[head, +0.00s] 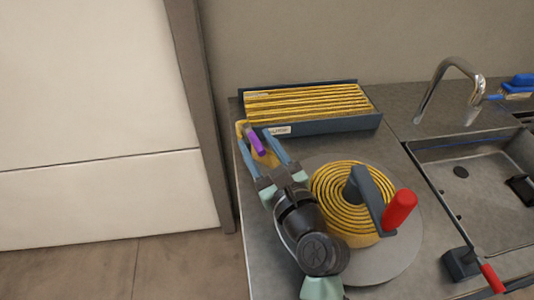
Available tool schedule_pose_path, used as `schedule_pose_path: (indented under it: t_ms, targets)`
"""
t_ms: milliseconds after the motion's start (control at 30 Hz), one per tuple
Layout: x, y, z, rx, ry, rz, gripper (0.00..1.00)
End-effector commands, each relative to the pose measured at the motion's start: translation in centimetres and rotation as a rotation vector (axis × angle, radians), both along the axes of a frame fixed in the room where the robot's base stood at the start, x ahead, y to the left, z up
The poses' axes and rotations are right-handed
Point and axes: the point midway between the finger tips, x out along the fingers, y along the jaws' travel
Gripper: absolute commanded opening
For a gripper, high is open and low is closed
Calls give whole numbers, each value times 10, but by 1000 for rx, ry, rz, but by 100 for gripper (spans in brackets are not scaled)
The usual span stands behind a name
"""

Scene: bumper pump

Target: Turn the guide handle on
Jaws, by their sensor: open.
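A short purple handle (257,144) is at the left end of the counter, by a yellow bent bar (241,127). It looks like the guide handle, though its mount is partly hidden. My gripper (256,142) is open, with its two blue fingers on either side of the purple handle. I cannot tell whether they touch it. A yellow ringed coil (327,195) sits on a grey round plate right of my arm. A dark crank arm (369,194) with an upright red knob (399,210) lies across the coil.
A blue tray with yellow slats (310,103) stands at the back, close beyond the gripper. A sink (480,175) with a metal faucet (449,85) is on the right. A dark block with a red handle (463,264) lies at the front right. A pale panel (95,110) stands left.

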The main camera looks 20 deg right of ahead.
Motion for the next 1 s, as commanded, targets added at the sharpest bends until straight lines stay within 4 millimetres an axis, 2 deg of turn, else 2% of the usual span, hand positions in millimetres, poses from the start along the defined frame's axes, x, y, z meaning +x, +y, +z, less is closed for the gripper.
schedule_pose_path:
  t_ms: [167, 400, 600, 800, 1000]
  targets:
    - [-21, 0, -2, 0, 4, -2, 51]
    - [-72, 0, -2, 0, 4, -5, 51]
    - [-108, 1, -2, 0, 3, -4, 51]
    - [-125, 1, -1, -1, 2, -2, 51]
    - [-128, 1, 0, -1, 2, -2, 51]
